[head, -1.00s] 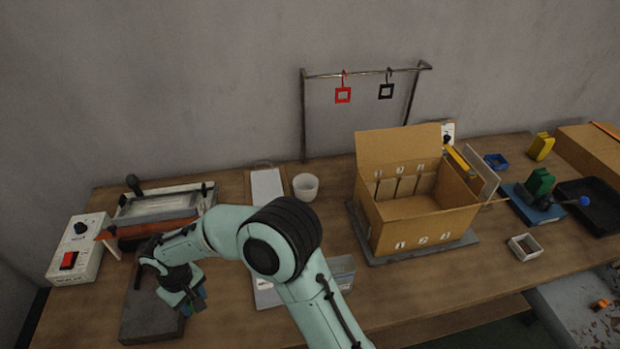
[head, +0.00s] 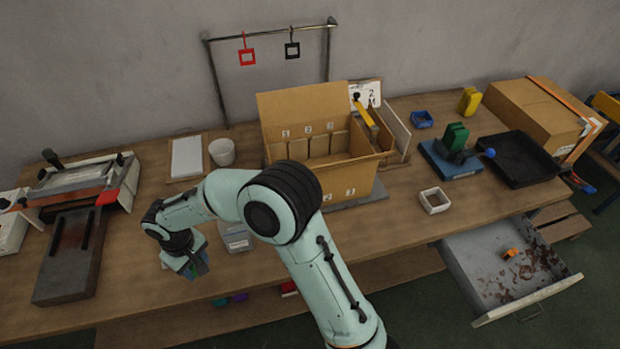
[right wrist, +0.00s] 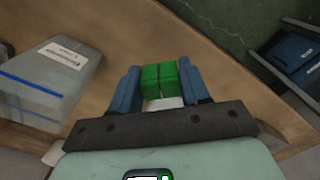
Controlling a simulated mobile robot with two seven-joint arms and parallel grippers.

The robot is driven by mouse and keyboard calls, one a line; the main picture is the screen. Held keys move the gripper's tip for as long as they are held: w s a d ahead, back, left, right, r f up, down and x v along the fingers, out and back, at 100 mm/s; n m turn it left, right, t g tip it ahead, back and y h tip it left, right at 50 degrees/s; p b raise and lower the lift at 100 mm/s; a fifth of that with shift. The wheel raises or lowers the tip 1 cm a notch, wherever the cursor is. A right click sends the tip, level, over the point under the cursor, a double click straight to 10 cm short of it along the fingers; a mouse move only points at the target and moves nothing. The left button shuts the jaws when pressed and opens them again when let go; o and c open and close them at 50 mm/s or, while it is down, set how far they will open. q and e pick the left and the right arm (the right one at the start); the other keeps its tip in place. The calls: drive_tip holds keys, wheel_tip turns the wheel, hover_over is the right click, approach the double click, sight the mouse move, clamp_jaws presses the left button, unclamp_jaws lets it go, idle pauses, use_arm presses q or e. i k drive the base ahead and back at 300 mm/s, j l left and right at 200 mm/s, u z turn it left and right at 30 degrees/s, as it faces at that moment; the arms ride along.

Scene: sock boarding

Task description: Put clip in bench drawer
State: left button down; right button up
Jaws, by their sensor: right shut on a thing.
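My right gripper (head: 196,270) is over the front edge of the bench, left of the middle in the head view. In the right wrist view its blue fingers (right wrist: 160,85) are shut on a green clip (right wrist: 160,78), which looks like two green blocks side by side. The fingers hide most of the clip in the head view. The bench drawer (head: 476,262) is pulled open at the lower right, well to the right of the gripper. It holds a small orange object (head: 511,253) and dark reddish scraps. My left gripper is not in view.
An open cardboard box (head: 350,186) stands mid-bench, with a small white square tray (head: 434,201) to its right. A blue base with a green block (head: 456,136) and a black tray (head: 518,158) are farther right. A grey translucent container (head: 236,238) is near the gripper.

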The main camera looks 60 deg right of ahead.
sight(479, 288)
drive_tip(key=k+l+z, duration=0.2)
drive_tip(key=k+l, duration=0.75)
drive_tip(key=k+l+z, duration=0.15)
drive_tip(key=k+l, duration=0.75)
drive_tip(key=l, duration=0.15)
